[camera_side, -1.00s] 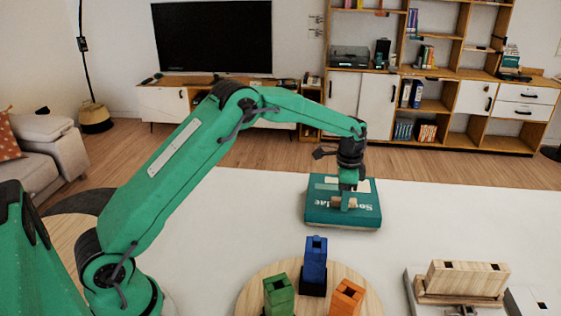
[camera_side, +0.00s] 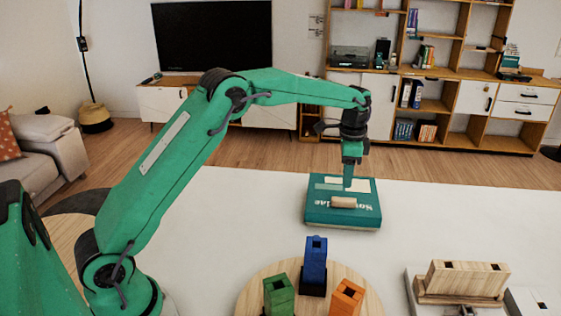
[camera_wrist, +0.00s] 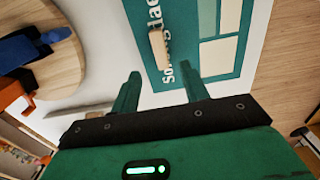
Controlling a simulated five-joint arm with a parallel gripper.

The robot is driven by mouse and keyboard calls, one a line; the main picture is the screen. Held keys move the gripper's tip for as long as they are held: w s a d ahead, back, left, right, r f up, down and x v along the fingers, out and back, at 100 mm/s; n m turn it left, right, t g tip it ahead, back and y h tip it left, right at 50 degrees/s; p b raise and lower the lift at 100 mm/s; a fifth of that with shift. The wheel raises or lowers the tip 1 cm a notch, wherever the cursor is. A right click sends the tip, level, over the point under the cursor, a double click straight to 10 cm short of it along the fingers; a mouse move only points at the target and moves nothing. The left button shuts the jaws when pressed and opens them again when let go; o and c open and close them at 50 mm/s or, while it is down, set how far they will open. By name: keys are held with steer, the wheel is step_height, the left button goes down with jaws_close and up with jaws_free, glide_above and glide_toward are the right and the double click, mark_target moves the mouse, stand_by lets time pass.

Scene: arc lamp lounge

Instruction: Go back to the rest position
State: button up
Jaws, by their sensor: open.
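My gripper (camera_side: 348,178) is open and empty. It hangs in the air above a green box or book (camera_side: 318,216) with white lettering on the white table. A small wooden piece (camera_side: 343,202) lies on top of that box, below and apart from the fingers. In the wrist view, both fingers of my gripper (camera_wrist: 162,88) stand apart with nothing between them. The wooden piece (camera_wrist: 158,48) lies on the box (camera_wrist: 185,80) beyond the fingertips.
A round wooden board (camera_side: 245,292) holds a blue block (camera_side: 315,262), a green block (camera_side: 278,295) and an orange block (camera_side: 346,298). A wooden block (camera_side: 465,278) on a stand is at the front right. The white table (camera_side: 450,215) is clear right of the green box.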

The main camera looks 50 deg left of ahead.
stand_by(0.4)
steer(key=s+r+n+t, duration=0.3)
steer(key=s+r+n, duration=0.1)
steer(key=s+r, duration=1.15)
steer(key=s+f+n+t, duration=0.1)
steer(key=s+f+n, duration=0.1)
steer(key=s, duration=0.8)
steer(key=s+f+n+t, duration=0.1)
steer(key=s+f+n, duration=0.2)
steer(key=s, duration=0.7)
steer(key=shift+s+a+t, duration=0.3)
steer(key=shift+s+a, duration=0.05)
steer(key=shift+a, duration=0.05)
